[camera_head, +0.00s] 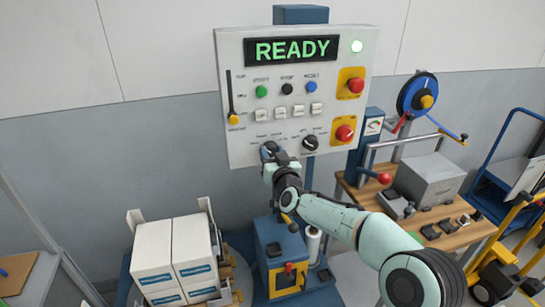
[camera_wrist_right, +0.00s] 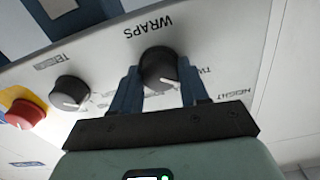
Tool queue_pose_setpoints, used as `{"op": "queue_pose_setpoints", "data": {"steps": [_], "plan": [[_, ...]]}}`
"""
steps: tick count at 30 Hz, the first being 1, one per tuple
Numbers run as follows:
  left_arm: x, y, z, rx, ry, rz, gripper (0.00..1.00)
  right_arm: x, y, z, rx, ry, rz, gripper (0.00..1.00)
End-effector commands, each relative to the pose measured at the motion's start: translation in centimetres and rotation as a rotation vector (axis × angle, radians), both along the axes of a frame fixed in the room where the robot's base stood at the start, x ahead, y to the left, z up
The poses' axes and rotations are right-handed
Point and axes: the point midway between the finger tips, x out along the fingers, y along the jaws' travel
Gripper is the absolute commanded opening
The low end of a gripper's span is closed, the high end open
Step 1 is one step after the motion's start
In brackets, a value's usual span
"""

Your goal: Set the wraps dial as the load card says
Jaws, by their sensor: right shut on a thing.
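The wraps dial (camera_wrist_right: 158,66) is a black knob with a pale pointer line, under the upside-down word WRAPS in the right wrist view. My right gripper (camera_wrist_right: 157,80) is shut on it, one blue finger on each side. The dial's scale is mostly hidden by the fingers, so its setting cannot be read. In the head view my right gripper (camera_head: 269,153) is at the lower left of the white control panel (camera_head: 240,65), whose display (camera_head: 292,50) reads READY. No load card can be made out. My left gripper is not in view.
A second black dial (camera_wrist_right: 70,92) sits beside the wraps dial. Red stop buttons (camera_head: 356,85) (camera_head: 345,133) on yellow plates are at the panel's right. White cartons (camera_head: 172,257) stand at lower left. A wooden bench (camera_head: 455,237) with a grey box is at right.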

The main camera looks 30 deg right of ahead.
Motion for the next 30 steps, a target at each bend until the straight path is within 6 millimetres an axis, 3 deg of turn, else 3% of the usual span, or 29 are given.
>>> {"op": "queue_pose_setpoints", "data": {"steps": [15, 30], "plan": [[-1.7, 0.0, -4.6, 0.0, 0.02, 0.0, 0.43, 0.0, 0.0, -0.3, 0.447, -0.109, 0.001, 0.14], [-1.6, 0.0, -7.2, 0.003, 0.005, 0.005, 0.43, 0.0, 0.1, -0.2, 0.91, -0.22, 0.002, 0.14]]}}
